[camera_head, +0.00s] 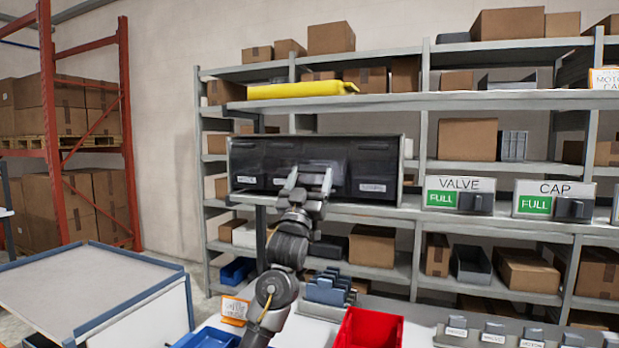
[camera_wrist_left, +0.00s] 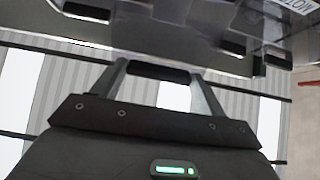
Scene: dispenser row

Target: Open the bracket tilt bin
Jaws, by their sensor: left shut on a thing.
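A row of dark, clear-fronted tilt bins (camera_head: 370,160) stands on the shelf in the head view. Small white labels show on the leftmost and rightmost bins, too small to read. My left gripper (camera_head: 308,180) reaches up to the lower front of the row near its middle and covers part of it, so I cannot read which bin is the bracket one. In the left wrist view my left gripper (camera_wrist_left: 160,78) has its two fingers at a dark lip (camera_wrist_left: 158,70) and is shut on it. The bin fronts look upright. My right gripper is in neither view.
VALVE (camera_head: 460,184) and CAP (camera_head: 555,188) signs with green FULL panels stand to the right. A red bin (camera_head: 370,328) and a blue bin (camera_head: 208,338) sit on the counter below. A grey table (camera_head: 80,285) is at left.

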